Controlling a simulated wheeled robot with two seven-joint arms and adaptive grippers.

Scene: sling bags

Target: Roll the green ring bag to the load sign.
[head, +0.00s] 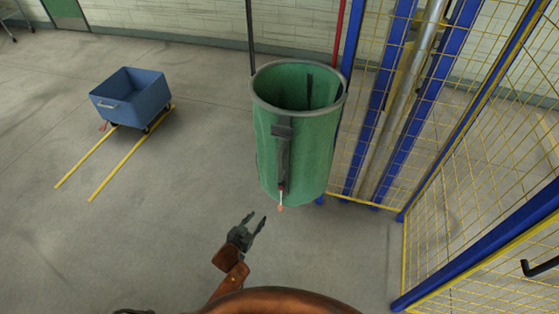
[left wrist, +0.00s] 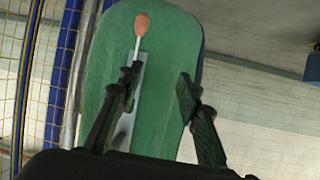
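The green ring bag (head: 292,145) is a tall green sling bag with a round rim and an open top. It stands or hangs upright in front of the yellow mesh fence. A dark strap runs down its front to a thin pale cord with an orange end (head: 281,208). My left gripper (head: 255,217) is open and empty, below and left of the bag's bottom, apart from it. In the left wrist view the bag (left wrist: 165,130) lies beyond the open fingers, with the orange end (left wrist: 142,23) above them. I see no load sign. My right gripper is not in view.
A blue cart (head: 132,98) stands at the left at the far end of two yellow floor rails (head: 118,168). A yellow mesh fence with blue posts (head: 470,165) closes off the right. The grey floor between cart and bag is clear.

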